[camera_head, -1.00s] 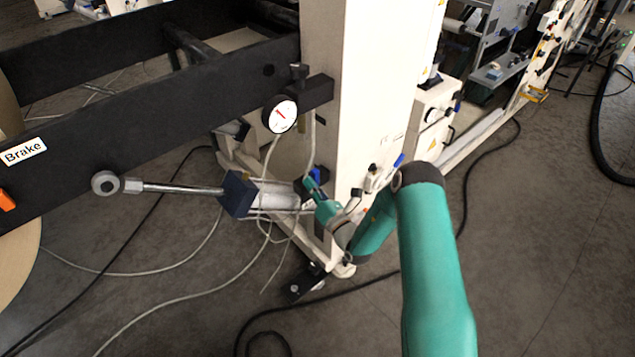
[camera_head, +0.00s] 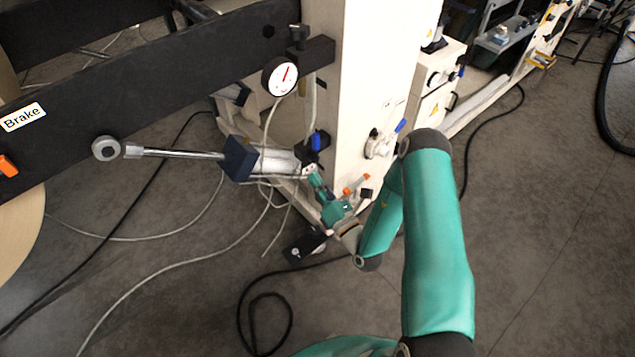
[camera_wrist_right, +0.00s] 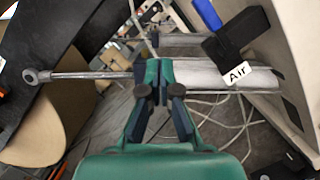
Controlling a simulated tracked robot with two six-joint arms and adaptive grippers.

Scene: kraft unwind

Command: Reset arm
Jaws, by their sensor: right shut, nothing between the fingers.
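My right arm comes in from the right in the head view, and its teal right gripper (camera_head: 314,181) is low beside the machine's white upright (camera_head: 370,70). The right gripper also shows in the wrist view (camera_wrist_right: 154,72), its fingers together and nothing held. A small blue valve handle (camera_head: 316,141) stands upright just above the gripper and apart from it. The silver cylinder (camera_head: 277,161) lies just behind and left of the fingers. My left gripper is not in view.
A black beam (camera_head: 150,80) with a Brake label (camera_head: 22,117) crosses the left. A rod with a ring end (camera_head: 106,149) sticks out leftward. Hoses and a black cable (camera_head: 265,305) lie on the floor. Floor at right is open.

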